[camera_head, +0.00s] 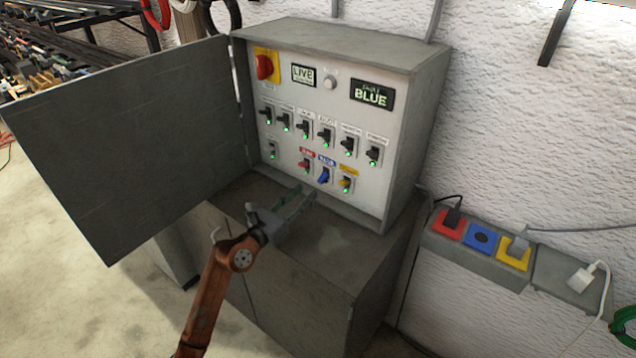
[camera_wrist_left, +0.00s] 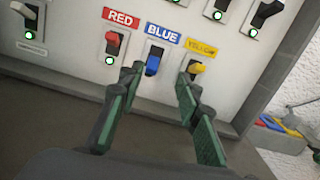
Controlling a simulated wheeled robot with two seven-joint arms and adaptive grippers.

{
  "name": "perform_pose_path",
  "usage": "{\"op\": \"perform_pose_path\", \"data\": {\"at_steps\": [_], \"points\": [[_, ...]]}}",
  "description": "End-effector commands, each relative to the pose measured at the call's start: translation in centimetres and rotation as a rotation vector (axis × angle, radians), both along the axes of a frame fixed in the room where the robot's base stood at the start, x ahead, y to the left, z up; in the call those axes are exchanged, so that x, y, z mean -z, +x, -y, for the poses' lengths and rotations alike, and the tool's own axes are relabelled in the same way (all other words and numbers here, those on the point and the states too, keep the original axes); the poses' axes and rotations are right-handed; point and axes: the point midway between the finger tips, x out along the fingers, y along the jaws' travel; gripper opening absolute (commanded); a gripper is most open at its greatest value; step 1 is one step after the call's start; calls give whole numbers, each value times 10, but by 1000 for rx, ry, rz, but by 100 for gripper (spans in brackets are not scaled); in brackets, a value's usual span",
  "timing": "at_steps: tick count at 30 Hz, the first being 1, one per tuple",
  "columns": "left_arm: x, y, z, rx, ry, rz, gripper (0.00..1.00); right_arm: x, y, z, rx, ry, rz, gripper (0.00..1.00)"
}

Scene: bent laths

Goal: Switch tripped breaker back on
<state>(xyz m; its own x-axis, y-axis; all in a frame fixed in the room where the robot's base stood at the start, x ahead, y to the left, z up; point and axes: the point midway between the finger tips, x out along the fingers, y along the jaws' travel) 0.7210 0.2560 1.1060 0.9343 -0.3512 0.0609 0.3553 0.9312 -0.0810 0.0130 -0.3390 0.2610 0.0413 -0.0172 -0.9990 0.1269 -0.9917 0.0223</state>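The open electrical cabinet (camera_head: 424,110) holds rows of breakers. In the bottom row stand the red breaker (camera_head: 305,165), the blue breaker (camera_head: 324,176) and the yellow breaker (camera_head: 346,185). In the left wrist view the blue breaker's lever (camera_wrist_left: 152,63) points down and no green lamp shows at it. A display (camera_head: 372,95) on the panel reads BLUE. My left gripper (camera_head: 303,193) is open and empty, its fingertips just below and in front of the blue breaker. My right gripper is out of view.
The cabinet door (camera_head: 130,145) stands wide open to the left. A grey ledge (camera_head: 335,240) lies under the panel. A red main knob (camera_head: 264,67) and a LIVE display (camera_head: 303,76) are above. Red, blue and yellow sockets (camera_head: 482,238) sit on the wall at right.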

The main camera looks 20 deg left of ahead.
Motion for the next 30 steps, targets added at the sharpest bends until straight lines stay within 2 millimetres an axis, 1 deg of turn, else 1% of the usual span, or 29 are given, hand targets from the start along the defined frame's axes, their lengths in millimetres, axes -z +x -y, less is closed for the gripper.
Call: {"op": "perform_pose_path", "data": {"at_steps": [2, 5, 8, 15, 18, 24, 30], "points": [[5, 8, -2, -9, 65, -19, 32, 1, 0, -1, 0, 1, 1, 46], [9, 16, -2, -14, 99, -29, 32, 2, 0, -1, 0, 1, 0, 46], [9, 28, 2, -14, 100, -31, 32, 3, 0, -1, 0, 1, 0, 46], [9, 63, 16, -13, 98, -29, 32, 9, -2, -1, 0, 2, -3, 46], [9, 74, 19, -14, 97, -31, 32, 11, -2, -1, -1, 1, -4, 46], [9, 84, 23, -14, 98, -30, 32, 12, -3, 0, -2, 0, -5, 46], [9, 84, 23, -14, 98, -29, 32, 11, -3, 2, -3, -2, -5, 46]]}}
